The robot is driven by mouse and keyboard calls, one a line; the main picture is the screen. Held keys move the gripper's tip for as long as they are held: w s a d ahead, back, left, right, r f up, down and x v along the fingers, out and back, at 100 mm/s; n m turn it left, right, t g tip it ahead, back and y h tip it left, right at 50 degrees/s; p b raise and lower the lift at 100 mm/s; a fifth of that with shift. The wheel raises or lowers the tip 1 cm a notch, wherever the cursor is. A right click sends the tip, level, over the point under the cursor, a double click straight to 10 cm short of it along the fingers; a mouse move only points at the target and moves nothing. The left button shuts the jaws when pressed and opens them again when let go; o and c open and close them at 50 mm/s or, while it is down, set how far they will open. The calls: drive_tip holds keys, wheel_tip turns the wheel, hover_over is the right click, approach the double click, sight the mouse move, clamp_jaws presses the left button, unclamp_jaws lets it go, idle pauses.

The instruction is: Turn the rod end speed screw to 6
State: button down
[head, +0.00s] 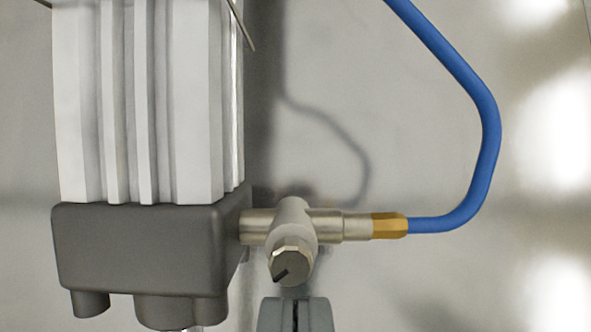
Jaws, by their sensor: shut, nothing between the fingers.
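A speed screw (291,258) with a faceted metal head sticks out of a silvery flow-control fitting (292,215). A dark slot or pointer mark on its face points to the lower left. No numbers can be read on it. The fitting sits on the right side of the dark grey end cap (150,250) of a ribbed light-grey cylinder (150,100). My gripper (295,314) shows at the bottom edge, just below the screw head in the picture. Its two grey fingers are together, with nothing between them. Its depth from the screw is hard to tell.
A blue hose (485,120) runs from a brass-coloured connector (389,226) on the fitting, up the right side. A pale grey panel (420,290) lies behind with bright reflections. A thin rod (242,25) crosses at the top. The lower right is clear.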

drive_tip(key=shift+w+a+r, duration=0.1)
drive_tip(key=shift+w+a, duration=0.05)
drive_tip(key=shift+w, duration=0.1)
idle(1.2)
drive_tip(key=shift+s, duration=0.15)
drive_tip(key=v, duration=0.4)
drive_tip(key=w+v, duration=0.1)
drive_tip(key=shift+s+r, duration=0.25)
drive_tip(key=shift+r, duration=0.35)
drive_tip(key=shift+r, duration=0.1)
drive_tip(key=s+x, duration=0.1)
drive_tip(key=x, duration=0.5)
drive_tip(key=shift+f, duration=0.35)
idle(0.3)
